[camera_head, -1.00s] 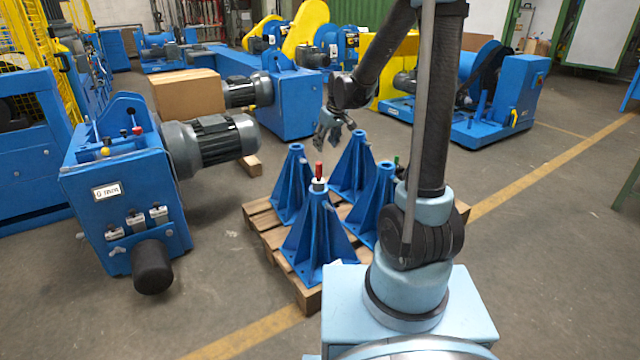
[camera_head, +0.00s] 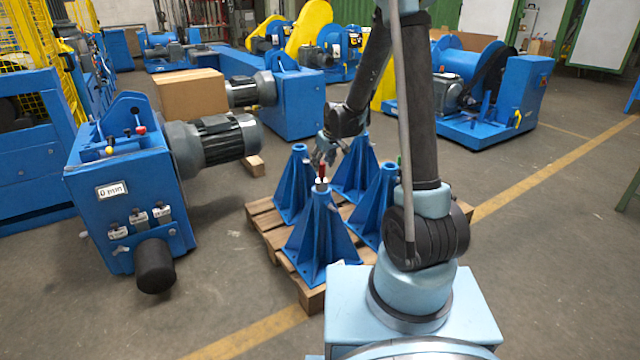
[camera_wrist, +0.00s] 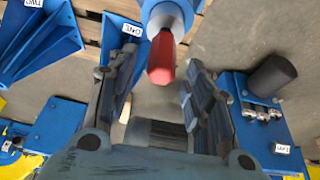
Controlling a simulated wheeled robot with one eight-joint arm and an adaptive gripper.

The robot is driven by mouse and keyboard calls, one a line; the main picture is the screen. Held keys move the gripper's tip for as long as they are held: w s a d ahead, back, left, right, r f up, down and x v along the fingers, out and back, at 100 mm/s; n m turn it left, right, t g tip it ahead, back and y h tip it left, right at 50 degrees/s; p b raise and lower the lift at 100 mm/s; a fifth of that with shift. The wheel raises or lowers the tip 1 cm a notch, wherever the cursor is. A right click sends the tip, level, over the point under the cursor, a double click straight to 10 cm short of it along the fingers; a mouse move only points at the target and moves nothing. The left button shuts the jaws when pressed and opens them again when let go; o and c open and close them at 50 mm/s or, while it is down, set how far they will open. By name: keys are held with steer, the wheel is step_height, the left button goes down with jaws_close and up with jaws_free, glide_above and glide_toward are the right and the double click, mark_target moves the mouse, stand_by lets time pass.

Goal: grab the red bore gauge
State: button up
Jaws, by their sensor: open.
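The red bore gauge (camera_head: 322,171) stands upright in the top of the front blue stand, its red handle showing above a pale collar. In the wrist view the red handle (camera_wrist: 162,58) lies between the far ends of my two open fingers, apart from both as far as I can tell. My gripper (camera_head: 324,158) is just above the handle in the head view. It also shows in the wrist view (camera_wrist: 158,85), open and empty. The lower part of the gauge is hidden inside the stand.
Several blue stands (camera_head: 318,240) share a wooden pallet (camera_head: 262,222). A green-topped item (camera_head: 398,160) shows by the right stand, partly behind my arm. A blue machine with a motor (camera_head: 130,200) stands at the left. Open floor lies right of the pallet.

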mark_target(319, 179)
steer(key=shift+x, duration=3.05)
jaws_close()
